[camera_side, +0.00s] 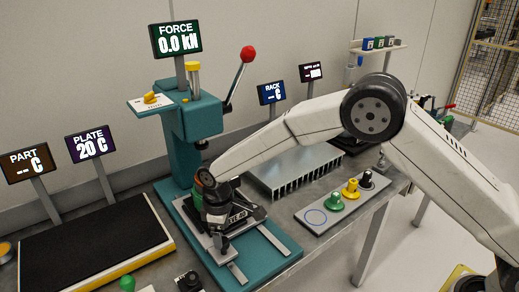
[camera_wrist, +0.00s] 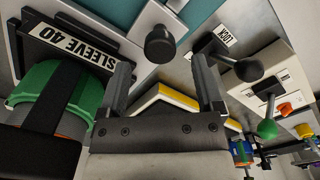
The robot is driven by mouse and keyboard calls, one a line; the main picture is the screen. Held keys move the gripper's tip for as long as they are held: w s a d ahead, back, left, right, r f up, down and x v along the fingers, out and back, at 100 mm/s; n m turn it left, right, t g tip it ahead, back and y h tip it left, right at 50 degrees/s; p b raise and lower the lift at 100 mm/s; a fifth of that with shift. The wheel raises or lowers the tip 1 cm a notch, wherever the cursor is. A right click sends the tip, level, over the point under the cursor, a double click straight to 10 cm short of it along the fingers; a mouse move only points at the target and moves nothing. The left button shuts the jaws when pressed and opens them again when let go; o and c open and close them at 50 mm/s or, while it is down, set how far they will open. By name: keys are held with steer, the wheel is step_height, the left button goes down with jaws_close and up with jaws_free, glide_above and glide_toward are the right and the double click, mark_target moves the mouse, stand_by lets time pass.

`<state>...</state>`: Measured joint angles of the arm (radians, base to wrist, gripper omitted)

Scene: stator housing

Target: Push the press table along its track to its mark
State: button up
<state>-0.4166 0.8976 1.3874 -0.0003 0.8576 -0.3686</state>
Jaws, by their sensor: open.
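The press (camera_side: 190,122) is a teal column and head with a red-knobbed lever. The press table (camera_side: 184,207) is a grey plate on the teal base with two pale rails (camera_side: 278,241). My gripper (camera_side: 222,249) is low over the table's front part and hides much of it. In the wrist view my gripper (camera_wrist: 161,68) is open, with nothing held between its fingers. A black round knob (camera_wrist: 160,45) shows just beyond the fingertips; contact cannot be told. A "SLEEVE 40" label (camera_wrist: 72,45) and a green-ringed part (camera_wrist: 40,85) are at the left. I cannot make out the mark.
A black plate with a yellow edge (camera_side: 85,250) lies left of the press. A finned grey block (camera_side: 295,168) and a tray with coloured knobs (camera_side: 312,222) are on the right. A "LOCK" label (camera_wrist: 222,37), a black knob (camera_wrist: 248,69) and a green knob (camera_wrist: 267,129) are near my gripper.

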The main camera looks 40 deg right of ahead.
steer(key=shift+f, duration=1.5)
jaws_close()
